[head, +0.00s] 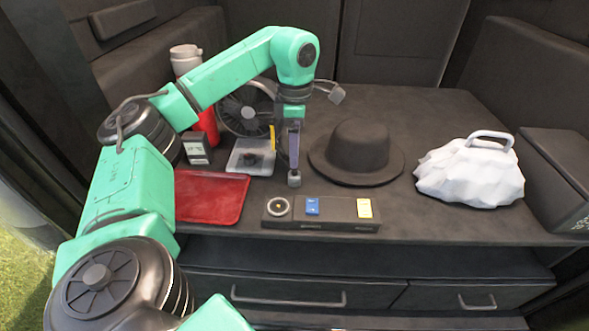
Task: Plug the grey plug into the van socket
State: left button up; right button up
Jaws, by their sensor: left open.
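A low black panel box (325,225) lies at the front edge of the van's dark deck. It carries a round white-ringed fitting (277,206), which looks like a socket, plus a blue piece (312,206) and a yellow piece (364,208). My left gripper (294,180) points straight down just behind the box, between the round fitting and the blue piece. It is open, seen nearly edge-on. I cannot make out a grey plug for certain; the small grey block at the fingertips may be part of the gripper. My right gripper is not in view.
A red tray (212,197), a small black device (196,148), a pale scale-like base (240,158) and a fan (241,105) stand left. Bare deck shows between hat and bag. Drawers (290,290) sit below.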

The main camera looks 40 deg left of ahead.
aim_at(294, 170)
pick_arm(q)
jog(key=shift+f, duration=1.6)
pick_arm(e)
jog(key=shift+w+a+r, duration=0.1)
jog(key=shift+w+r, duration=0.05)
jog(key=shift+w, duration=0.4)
pick_arm(q)
notch_tip(294, 170, down, 5)
jog(key=shift+a+r+b, duration=0.1)
jog(key=shift+a+b, duration=0.05)
jog(key=shift+b, duration=0.3)
jog(key=shift+w+f, duration=0.1)
jog(key=shift+f, duration=0.1)
jog(key=shift+c, duration=1.2)
jog(key=c, duration=1)
grip_shut()
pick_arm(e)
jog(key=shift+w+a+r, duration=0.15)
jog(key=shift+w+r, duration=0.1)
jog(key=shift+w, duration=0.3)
